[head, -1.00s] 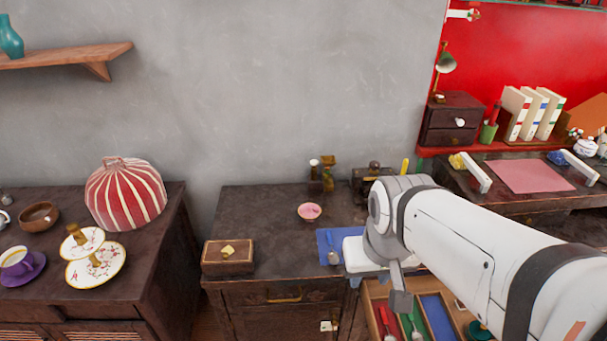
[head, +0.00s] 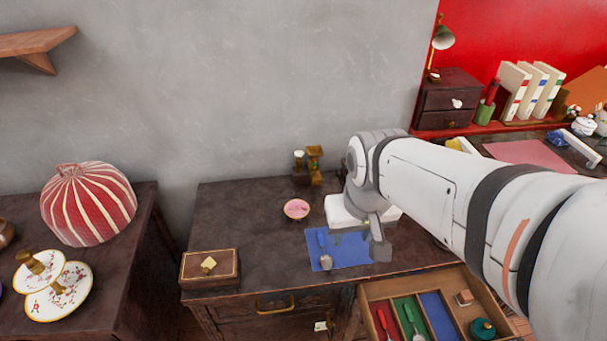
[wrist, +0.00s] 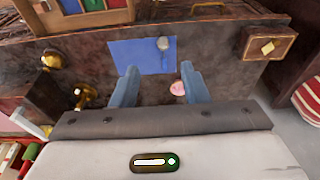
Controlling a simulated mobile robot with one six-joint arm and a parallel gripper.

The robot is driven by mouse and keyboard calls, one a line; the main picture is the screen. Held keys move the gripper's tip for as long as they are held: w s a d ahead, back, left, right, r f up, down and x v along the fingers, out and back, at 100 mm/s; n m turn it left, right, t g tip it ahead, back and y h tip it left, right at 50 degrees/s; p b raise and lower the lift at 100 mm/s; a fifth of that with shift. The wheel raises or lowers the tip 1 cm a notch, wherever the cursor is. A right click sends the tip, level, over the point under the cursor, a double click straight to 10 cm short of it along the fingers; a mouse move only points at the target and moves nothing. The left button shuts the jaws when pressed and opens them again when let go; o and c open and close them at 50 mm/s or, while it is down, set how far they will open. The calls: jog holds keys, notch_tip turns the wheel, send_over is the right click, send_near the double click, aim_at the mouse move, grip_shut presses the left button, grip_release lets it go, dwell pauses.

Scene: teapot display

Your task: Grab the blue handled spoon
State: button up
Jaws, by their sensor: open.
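The spoon (head: 326,262) lies on the blue mat (head: 350,252) on the middle cabinet. Its silver bowl is toward the cabinet front, and its blue handle blends into the mat. In the wrist view, the spoon's bowl (wrist: 163,44) shows near the far edge of the mat (wrist: 125,55). My gripper (wrist: 158,68) is open and empty, its two fingers apart above the cabinet, with the spoon seen between and beyond them. In the head view, my gripper is above the right part of the mat, to the right of the spoon, and its fingertips are partly hidden.
An open drawer (head: 466,278) below holds red- and green-handled utensils in coloured compartments; its blue compartment (head: 438,312) looks empty. A pink bowl (head: 296,209), a wooden box (head: 209,268) and an hourglass (head: 315,165) stand on the cabinet.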

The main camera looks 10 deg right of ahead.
jog(key=w+f+g+b, duration=0.1)
jog(key=w+f+b, duration=0.2)
jog(key=w+f, duration=0.65)
jog(key=g+b, duration=0.1)
jog(key=b, duration=0.1)
send_over(322, 242)
notch_tip(322, 242, down, 11)
notch_tip(322, 242, down, 8)
jog(key=shift+c, duration=0.4)
grip_shut()
